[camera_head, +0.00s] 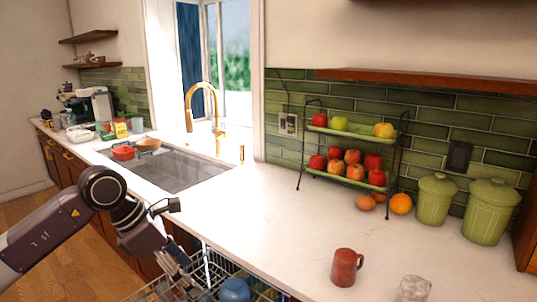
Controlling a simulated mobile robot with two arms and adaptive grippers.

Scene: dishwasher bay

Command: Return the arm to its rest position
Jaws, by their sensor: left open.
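My left arm comes in from the left edge and bends down at the lower left. My left gripper (180,273) points down at the dishwasher's wire rack (150,292), in front of the counter edge. It is open, and I see nothing held in it. The fingertips are small and partly lost against the rack wires, so I cannot tell whether they touch the rack. My right gripper is not in view.
A blue dish (235,290) sits in the rack, right of the gripper. A red mug (346,267) and a clear glass (413,289) stand on the white counter (255,215). A fruit stand (345,177), green canisters (490,211) and the sink (175,170) are farther back. Open floor lies left.

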